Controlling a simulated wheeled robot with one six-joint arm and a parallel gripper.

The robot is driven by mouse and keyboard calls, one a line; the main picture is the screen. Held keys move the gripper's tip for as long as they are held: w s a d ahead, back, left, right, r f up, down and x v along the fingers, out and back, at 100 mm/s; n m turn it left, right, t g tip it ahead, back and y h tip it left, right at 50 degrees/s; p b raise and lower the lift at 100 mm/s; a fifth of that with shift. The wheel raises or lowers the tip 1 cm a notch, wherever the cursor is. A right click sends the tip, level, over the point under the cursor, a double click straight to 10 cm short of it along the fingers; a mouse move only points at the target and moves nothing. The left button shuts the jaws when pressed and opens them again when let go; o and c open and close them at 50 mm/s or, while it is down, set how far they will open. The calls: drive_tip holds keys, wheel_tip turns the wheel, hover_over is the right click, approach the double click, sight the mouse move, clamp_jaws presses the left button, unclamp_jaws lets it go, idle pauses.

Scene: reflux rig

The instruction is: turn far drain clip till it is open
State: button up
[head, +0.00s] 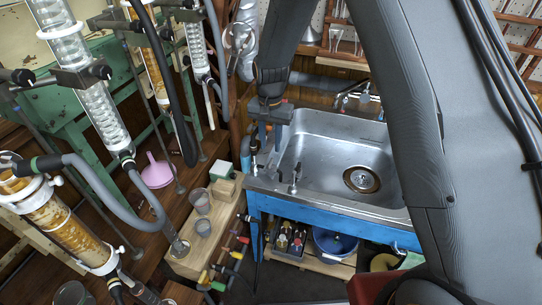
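The steel sink (320,150) sits in a blue frame (340,222). Glass condensers (100,110) and dark hoses crowd the left. Coloured hose ends (240,238) hang below.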

sight(271, 161)
drive_tip(key=shift+f+p, duration=1.05)
drive_tip(key=shift+f, duration=2.55)
clamp_jaws()
